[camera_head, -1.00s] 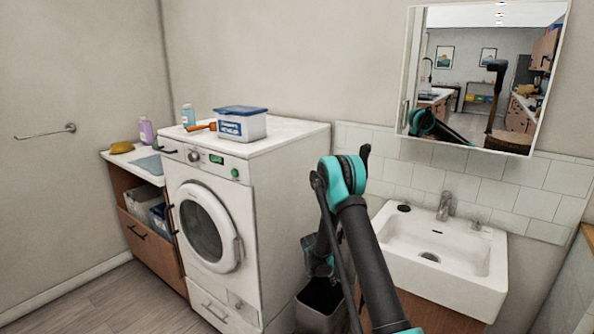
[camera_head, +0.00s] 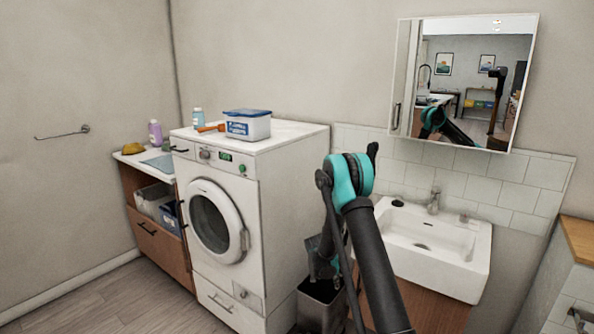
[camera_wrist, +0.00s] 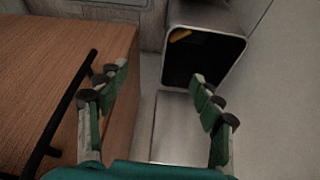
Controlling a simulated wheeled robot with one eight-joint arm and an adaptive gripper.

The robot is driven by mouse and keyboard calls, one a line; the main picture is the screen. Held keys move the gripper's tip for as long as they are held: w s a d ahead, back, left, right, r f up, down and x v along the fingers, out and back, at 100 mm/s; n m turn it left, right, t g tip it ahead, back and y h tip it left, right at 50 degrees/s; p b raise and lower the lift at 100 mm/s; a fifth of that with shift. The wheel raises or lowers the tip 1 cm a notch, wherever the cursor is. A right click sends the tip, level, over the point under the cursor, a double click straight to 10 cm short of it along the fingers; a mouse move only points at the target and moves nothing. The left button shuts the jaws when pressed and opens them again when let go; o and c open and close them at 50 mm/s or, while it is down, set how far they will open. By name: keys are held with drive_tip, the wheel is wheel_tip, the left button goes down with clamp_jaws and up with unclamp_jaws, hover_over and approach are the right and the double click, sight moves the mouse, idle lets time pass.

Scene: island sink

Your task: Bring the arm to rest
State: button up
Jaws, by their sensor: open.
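My arm (camera_head: 375,265) rises from the bottom of the head view and bends down at a teal joint. My gripper shows only partly in the head view, low between the washing machine and the sink, mostly behind my arm. In the wrist view my gripper (camera_wrist: 160,105) is open, its two green and grey fingers spread apart with nothing between them. Its fingers are in front of an open grey bin (camera_wrist: 205,60), which also shows in the head view (camera_head: 322,303). A small yellow-orange item (camera_wrist: 181,34) lies inside the bin.
The washing machine (camera_head: 222,225) stands left of my arm, with a blue-lidded box (camera_head: 247,126) on top. The sink (camera_head: 435,240) is to the right, over a wooden cabinet (camera_wrist: 60,75) with a dark handle. A mirror cabinet (camera_head: 465,85) hangs above. Clear floor lies at front left.

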drive_tip(key=s+d+r+n+y, duration=0.1)
drive_tip(key=s+d+r+n, duration=0.1)
drive_tip(key=s+r, duration=0.65)
drive_tip(key=s+d+r+n+y, duration=0.1)
drive_tip(key=s+d+r+n, duration=0.1)
drive_tip(key=s+r, duration=0.65)
drive_tip(key=s+d+r+n, duration=0.1)
drive_tip(key=s+r+n, duration=0.1)
drive_tip(key=s, duration=0.8)
drive_tip(key=s+r+n+t+y, duration=0.1)
drive_tip(key=s+r, duration=0.3)
drive_tip(key=s, duration=0.7)
drive_tip(key=shift+s+d+r+n, duration=0.3)
drive_tip(key=shift+d+n, duration=0.1)
drive_tip(key=shift+n, duration=0.3)
